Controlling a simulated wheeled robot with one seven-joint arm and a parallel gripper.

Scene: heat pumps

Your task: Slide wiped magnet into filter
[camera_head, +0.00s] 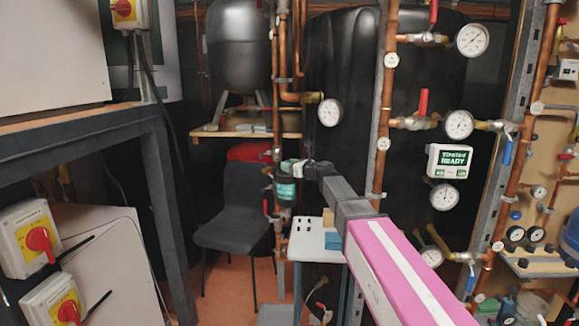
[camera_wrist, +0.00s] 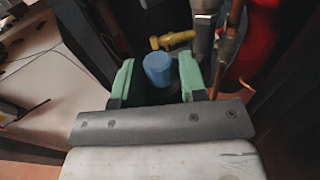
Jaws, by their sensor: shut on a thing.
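My gripper (camera_head: 292,166) is at the end of my outstretched arm, right at the top of the dark teal filter (camera_head: 286,190) on the copper pipework. In the wrist view its two green fingers (camera_wrist: 158,72) stand either side of a blue, round-topped cylinder, which looks like the magnet (camera_wrist: 158,69). The gripper is shut on it. The magnet's lower part is hidden between the fingers. In the head view the magnet is too small to make out, and I cannot tell how deep it sits in the filter.
A small white table (camera_head: 304,250) stands below, with a blue folded cloth (camera_head: 333,240) on it. A dark chair (camera_head: 238,218) is behind to the left. Copper pipes with gauges stand right of my arm. A brass fitting (camera_wrist: 172,40) lies just beyond the fingers.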

